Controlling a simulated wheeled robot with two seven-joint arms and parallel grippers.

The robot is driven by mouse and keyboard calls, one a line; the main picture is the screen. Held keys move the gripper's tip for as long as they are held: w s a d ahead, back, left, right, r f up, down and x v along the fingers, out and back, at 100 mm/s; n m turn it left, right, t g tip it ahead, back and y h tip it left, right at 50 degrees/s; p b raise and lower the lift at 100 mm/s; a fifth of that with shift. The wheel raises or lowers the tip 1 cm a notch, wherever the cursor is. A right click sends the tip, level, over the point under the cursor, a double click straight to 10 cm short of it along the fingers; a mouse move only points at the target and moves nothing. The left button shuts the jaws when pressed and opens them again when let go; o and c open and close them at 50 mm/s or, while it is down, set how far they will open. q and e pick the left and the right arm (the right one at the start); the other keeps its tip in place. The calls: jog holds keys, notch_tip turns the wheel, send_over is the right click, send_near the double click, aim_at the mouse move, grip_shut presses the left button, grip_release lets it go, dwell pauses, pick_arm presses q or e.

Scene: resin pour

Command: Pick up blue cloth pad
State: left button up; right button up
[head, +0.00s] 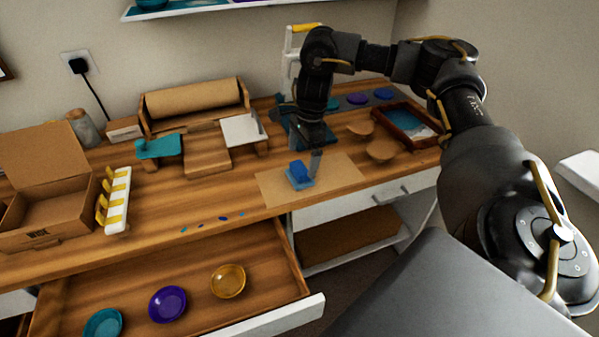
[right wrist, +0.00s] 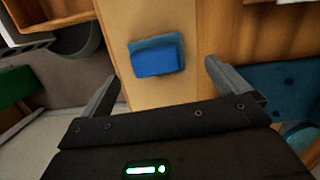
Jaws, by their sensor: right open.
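The blue cloth pad (head: 299,172) lies on a brown paper sheet (head: 335,178) near the front edge of the workbench. It looks like a darker blue block on a lighter blue base. My right gripper (head: 315,155) is just above and behind the pad, pointing down. In the right wrist view the pad (right wrist: 156,57) shows beyond the fingertips, roughly between the two spread fingers of the gripper (right wrist: 160,80). My left gripper is in neither view.
An open drawer (head: 315,305) holds teal, purple and amber dishes. An open cardboard box (head: 60,205) and a white rack with yellow clips (head: 118,200) stand at left. A framed tray (head: 405,125) and wooden discs lie right of the gripper. Bench left of the paper is mostly clear.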

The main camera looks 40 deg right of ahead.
aim_at(300, 167)
jog(key=shift+s+a+f, duration=0.1)
jog(key=shift+f, duration=0.05)
jog(key=f, duration=0.2)
jog(key=a+f, duration=0.1)
jog(key=f, duration=0.1)
jog(key=shift+f+b, duration=0.25)
jog(key=shift+b, duration=0.15)
jog(key=shift+f, duration=0.2)
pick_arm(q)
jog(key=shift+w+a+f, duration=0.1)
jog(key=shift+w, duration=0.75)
pick_arm(e)
jog(key=shift+c, duration=0.3)
jog(key=c, duration=1)
